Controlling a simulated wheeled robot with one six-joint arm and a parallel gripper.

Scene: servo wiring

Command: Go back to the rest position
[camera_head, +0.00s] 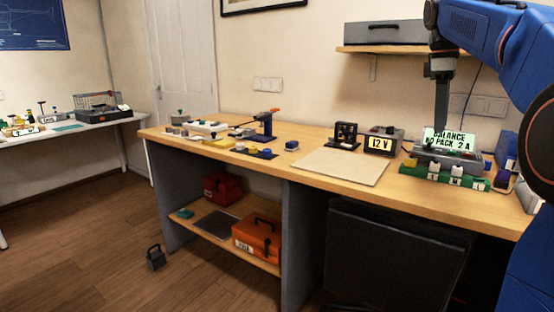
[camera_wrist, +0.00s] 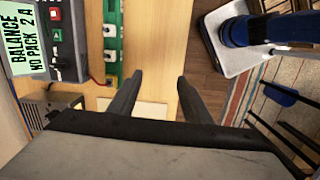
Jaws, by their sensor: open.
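My gripper (camera_wrist: 158,92) is open and empty in the wrist view, its two dark fingers spread apart above the front edge of the workbench. In the head view my gripper (camera_head: 441,125) hangs down from my blue arm at the right, partly in front of the balance charger (camera_head: 467,158). The charger's green screen reads "BALANCE NO PACK 2 A"; it also shows at the upper left of the wrist view (camera_wrist: 58,52). A green strip (camera_head: 440,180) with several white labelled parts lies in front of the charger. Nothing is between the fingers.
A 12 V supply (camera_head: 383,143), a small fan (camera_head: 346,134) and a pale board (camera_head: 341,166) sit left of the charger. Several small parts and a blue vise (camera_head: 266,124) are further left. A shelf (camera_head: 400,50) with a grey case overhangs the bench's back.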

